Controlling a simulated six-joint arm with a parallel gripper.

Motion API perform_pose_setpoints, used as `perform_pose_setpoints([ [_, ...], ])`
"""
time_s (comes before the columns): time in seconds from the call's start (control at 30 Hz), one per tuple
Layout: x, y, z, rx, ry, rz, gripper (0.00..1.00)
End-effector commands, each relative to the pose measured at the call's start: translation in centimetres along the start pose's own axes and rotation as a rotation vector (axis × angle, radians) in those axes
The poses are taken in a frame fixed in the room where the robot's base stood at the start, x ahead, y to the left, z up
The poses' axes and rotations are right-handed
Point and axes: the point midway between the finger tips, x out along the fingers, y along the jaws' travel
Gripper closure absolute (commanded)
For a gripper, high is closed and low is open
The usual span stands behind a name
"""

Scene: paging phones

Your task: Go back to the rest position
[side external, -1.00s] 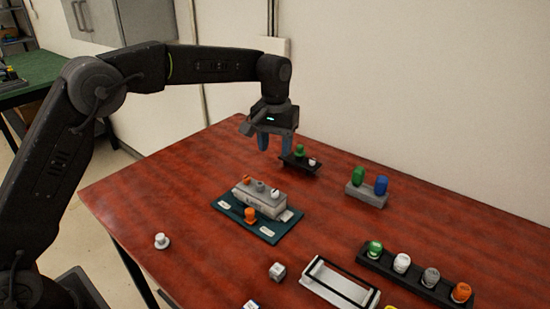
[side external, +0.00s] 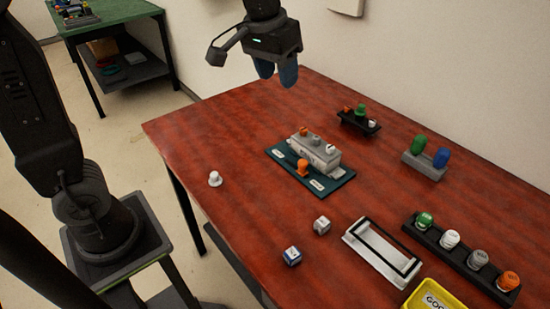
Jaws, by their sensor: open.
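My gripper (side external: 276,74) hangs above the far left part of the red-brown table (side external: 235,125), with its blue-grey fingers apart and nothing between them. It is clear of the tabletop and of all objects. To its lower right, a small black tray (side external: 349,123) holds an orange piece (side external: 347,109), a green piece (side external: 361,110) and a white piece (side external: 372,124).
A grey block (side external: 322,153) with pieces stands on a teal board (side external: 335,184), an orange piece (side external: 303,168) in front. A grey stand (side external: 424,168), black rack (side external: 455,259), white frame (side external: 381,252), yellow tray (side external: 433,296), dice and a white peg (side external: 215,178) lie around.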

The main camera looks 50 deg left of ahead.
Motion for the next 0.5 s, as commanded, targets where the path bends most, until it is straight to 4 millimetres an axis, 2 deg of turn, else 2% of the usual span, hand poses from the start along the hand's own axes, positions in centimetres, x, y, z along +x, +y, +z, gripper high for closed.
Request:
perform_pose_setpoints([
  [0.03, -0.9, -0.6, 1.9, 0.013, 0.030, 0.004, 0.52],
  [0.1, -1.5, -1.3, 4.4, 0.035, 0.065, 0.008, 0.52],
  [0.2, -1.8, -2.3, 8.0, 0.065, 0.115, 0.011, 0.52],
  [0.4, -0.9, -3.8, 14.1, 0.118, 0.204, 0.011, 0.52],
  [0.5, -0.2, -4.2, 16.1, 0.137, 0.232, 0.009, 0.52],
])
